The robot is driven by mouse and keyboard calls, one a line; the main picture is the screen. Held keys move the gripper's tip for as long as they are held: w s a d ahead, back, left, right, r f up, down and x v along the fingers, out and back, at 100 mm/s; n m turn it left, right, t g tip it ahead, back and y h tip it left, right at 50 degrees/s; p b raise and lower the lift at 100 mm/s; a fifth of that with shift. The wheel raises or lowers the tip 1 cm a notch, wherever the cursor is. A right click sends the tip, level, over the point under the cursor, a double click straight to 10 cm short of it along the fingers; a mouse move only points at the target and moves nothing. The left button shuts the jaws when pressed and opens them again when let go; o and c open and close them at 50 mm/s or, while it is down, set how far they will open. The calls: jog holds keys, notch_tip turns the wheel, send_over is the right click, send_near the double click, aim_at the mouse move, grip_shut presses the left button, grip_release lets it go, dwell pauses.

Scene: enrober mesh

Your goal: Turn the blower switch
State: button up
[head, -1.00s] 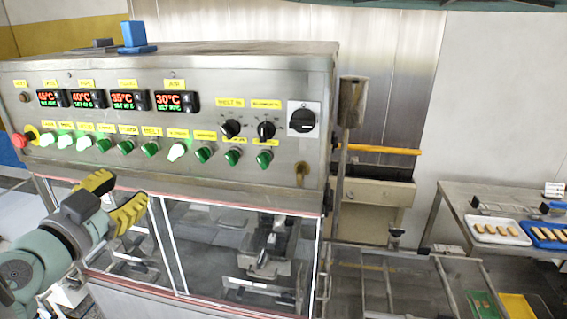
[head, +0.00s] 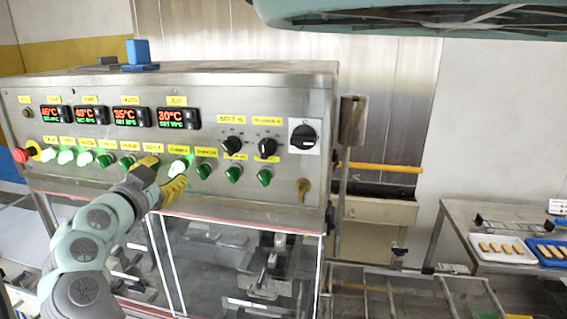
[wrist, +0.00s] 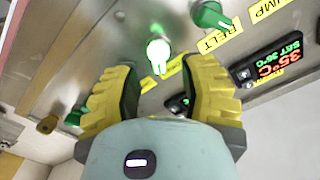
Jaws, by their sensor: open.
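The steel control panel (head: 100,190) carries a row of green rotary switches with yellow labels too small to read in the head view. I cannot tell for sure which is the blower switch. A lit switch (head: 179,165) stands just above my gripper (head: 170,180). In the wrist view, the lit switch (wrist: 159,52) shows beyond and between the two yellow fingers of my gripper (wrist: 162,75), which is open and empty, apart from it. Its label (wrist: 174,72) is partly hidden. An unlit green switch (wrist: 210,15) stands beside it, near the label BELT (wrist: 214,40).
Red and green temperature displays (head: 132,116) sit above the switches. Two black knobs (head: 250,146) and a large black rotary switch (head: 303,136) are at right. A red emergency button (head: 21,155) is at far left. Glass doors (head: 225,250) lie below the panel.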

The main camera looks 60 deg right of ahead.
aim_at(172, 170)
jog(key=shift+p+x, duration=0.9)
jog(key=shift+x, duration=0.7)
jog(key=shift+f, duration=0.1)
grip_shut()
